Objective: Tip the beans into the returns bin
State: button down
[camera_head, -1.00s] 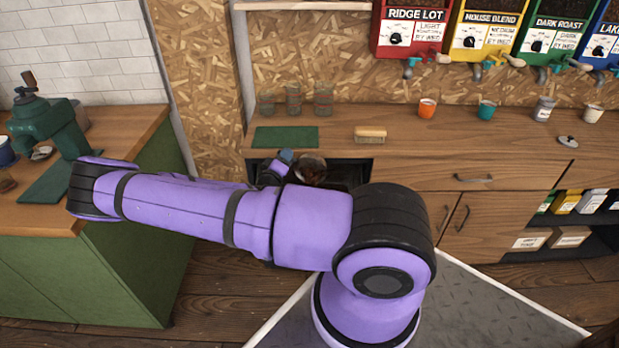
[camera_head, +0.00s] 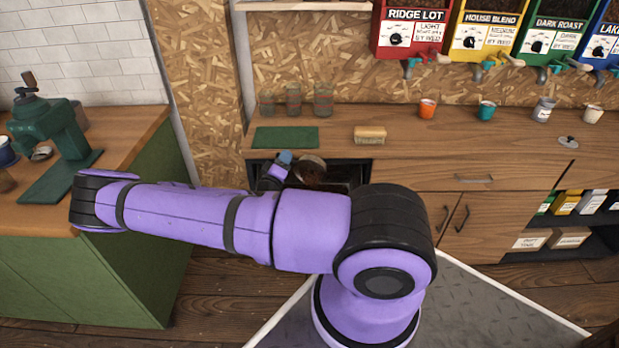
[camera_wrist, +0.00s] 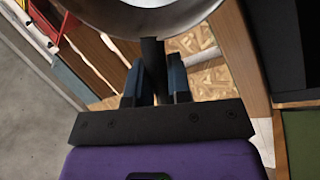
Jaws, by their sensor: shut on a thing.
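My gripper (camera_wrist: 156,82) is shut on the dark handle of a round metal pan (camera_wrist: 150,14), whose underside or wall fills the top of the wrist view. In the head view my gripper (camera_head: 278,167) is small and partly hidden by my arm, just in front of the counter. The pan (camera_head: 313,160) is tilted there, its mouth turned partly toward the camera, with dark brown beans (camera_head: 309,176) in it. It is over a dark open box-like space below the counter edge (camera_head: 350,166); I cannot tell for certain that this is the returns bin. Its inside is mostly hidden.
The wooden counter (camera_head: 430,150) holds a green mat (camera_head: 285,137), a brush-like block (camera_head: 370,135), several glasses and small cups. A green grinder (camera_head: 50,130) stands on the left counter. Bean dispensers line the back wall.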

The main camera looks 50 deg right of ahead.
jog(key=shift+s+a+f+h, duration=0.1)
jog(key=shift+s+a+h, duration=0.1)
jog(key=shift+a+h, duration=0.3)
jog(key=shift+s+a+f+h, duration=0.1)
jog(key=shift+s+a+h, duration=0.1)
jog(key=shift+a+h, duration=0.25)
dwell(1.4)
jog(key=shift+d, duration=0.15)
